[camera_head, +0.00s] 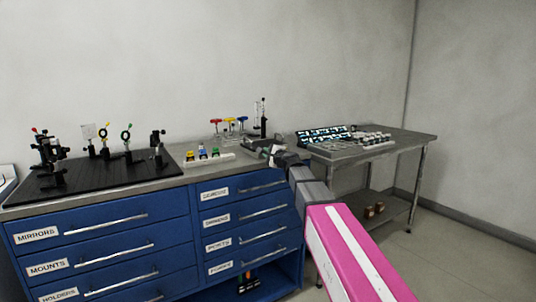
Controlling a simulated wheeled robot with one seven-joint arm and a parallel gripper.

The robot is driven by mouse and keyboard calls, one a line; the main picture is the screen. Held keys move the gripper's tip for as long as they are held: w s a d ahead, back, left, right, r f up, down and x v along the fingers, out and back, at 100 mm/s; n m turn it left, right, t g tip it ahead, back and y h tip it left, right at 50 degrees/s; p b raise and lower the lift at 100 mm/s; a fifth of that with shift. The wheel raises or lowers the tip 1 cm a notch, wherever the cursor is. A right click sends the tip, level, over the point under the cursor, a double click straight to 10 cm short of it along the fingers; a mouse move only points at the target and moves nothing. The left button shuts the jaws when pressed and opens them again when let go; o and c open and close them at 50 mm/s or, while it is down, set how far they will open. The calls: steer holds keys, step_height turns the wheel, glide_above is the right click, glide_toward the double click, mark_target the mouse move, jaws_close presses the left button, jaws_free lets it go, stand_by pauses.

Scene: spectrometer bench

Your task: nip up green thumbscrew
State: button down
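My gripper (266,149) is at the end of my arm, over the right end of the blue cabinet's top, well right of the breadboard and a little right of the rack. Its fingers are too small to read as open or shut.
Posts with yellow (102,133) and red (46,150) parts crowd the breadboard. A dark stand (263,120) rises behind my gripper. A grey table (385,146) at right carries trays of small parts.

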stand_by(0.4)
steer(key=c, duration=1.1)
jaws_free()
steer(key=shift+s, duration=0.15)
steer(key=v, duration=1)
steer(key=shift+s+d, duration=0.25)
steer(key=shift+d, duration=0.05)
